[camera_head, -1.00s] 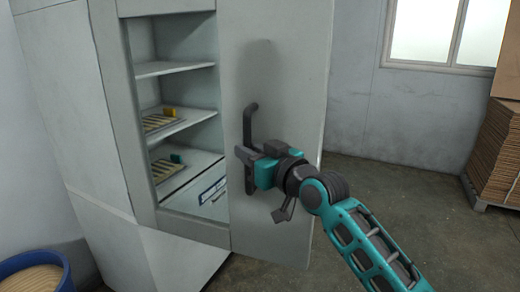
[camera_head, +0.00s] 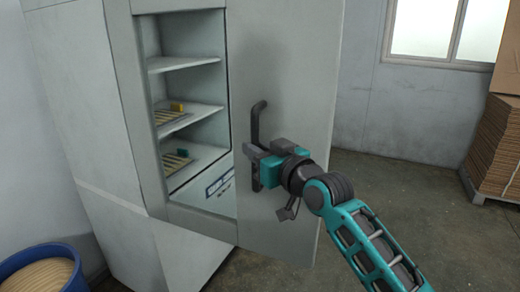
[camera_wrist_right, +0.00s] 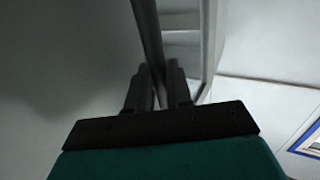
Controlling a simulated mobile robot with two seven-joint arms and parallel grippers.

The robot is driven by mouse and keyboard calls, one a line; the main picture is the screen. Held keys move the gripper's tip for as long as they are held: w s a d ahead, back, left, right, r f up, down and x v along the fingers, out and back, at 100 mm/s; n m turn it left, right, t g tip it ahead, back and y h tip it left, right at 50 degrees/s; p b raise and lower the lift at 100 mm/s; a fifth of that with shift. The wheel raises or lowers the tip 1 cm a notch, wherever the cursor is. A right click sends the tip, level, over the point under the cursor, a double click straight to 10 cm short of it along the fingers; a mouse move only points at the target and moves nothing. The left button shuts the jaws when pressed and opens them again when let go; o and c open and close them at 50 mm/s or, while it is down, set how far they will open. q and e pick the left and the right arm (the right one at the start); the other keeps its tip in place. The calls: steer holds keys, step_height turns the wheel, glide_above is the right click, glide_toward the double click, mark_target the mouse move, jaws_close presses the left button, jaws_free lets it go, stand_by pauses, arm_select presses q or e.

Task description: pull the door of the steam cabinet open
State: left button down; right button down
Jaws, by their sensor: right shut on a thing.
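The steam cabinet (camera_head: 120,120) is a grey box at the left in the head view, with several shelves inside. Its door (camera_head: 290,90) stands partly open, hinge side not clear, with the shelves showing to its left. A dark upright handle (camera_head: 255,122) is on the door. My right gripper (camera_head: 256,165) is shut on the lower part of this handle. In the right wrist view the two fingers (camera_wrist_right: 158,88) close on the dark handle bar (camera_wrist_right: 148,35). My left gripper is not in view.
A blue tub (camera_head: 40,268) stands at the lower left. Stacked cardboard (camera_head: 498,145) on a pallet is at the right. The floor (camera_head: 400,190) between is clear.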

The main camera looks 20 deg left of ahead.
steer(key=shift+s+a+r, duration=0.25)
steer(key=shift+s+a, duration=0.05)
steer(key=shift+a, duration=0.1)
steer(key=c, duration=1.4)
jaws_free()
steer(key=o, duration=0.3)
steer(key=shift+a+f, duration=0.15)
steer(key=shift+a, duration=0.15)
steer(key=shift+w+d, duration=0.1)
steer(key=shift+d, duration=0.2)
steer(key=v, duration=1.2)
steer(key=shift+s+d, duration=0.2)
steer(key=shift+s, duration=0.05)
